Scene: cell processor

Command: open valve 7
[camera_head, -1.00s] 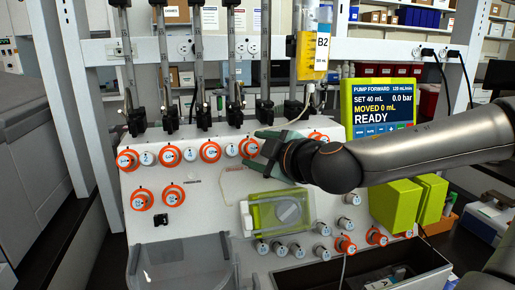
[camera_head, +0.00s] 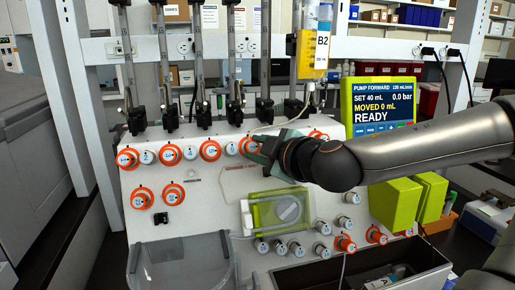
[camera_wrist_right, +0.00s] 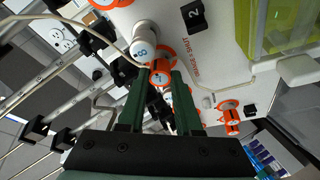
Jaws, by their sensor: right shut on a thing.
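Valve 7 (camera_head: 248,147) is a knob with an orange ring in the upper row on the sloped white panel. In the wrist view its labelled face (camera_wrist_right: 160,77) lies between my green fingertips. My right gripper (camera_head: 259,150) reaches in from the right and is shut on valve 7; it also shows in the wrist view (camera_wrist_right: 159,84). The fingers partly cover the knob, and its exact turn is hard to read. My left gripper is not in view.
White valve 8 (camera_wrist_right: 143,50) stands close beside the fingers. Other valves, such as an orange-ringed one (camera_head: 210,151), line the row to the left. A thin tube (camera_head: 285,124) runs just above the gripper. The pump screen (camera_head: 384,108) reads READY, MOVED 0 mL.

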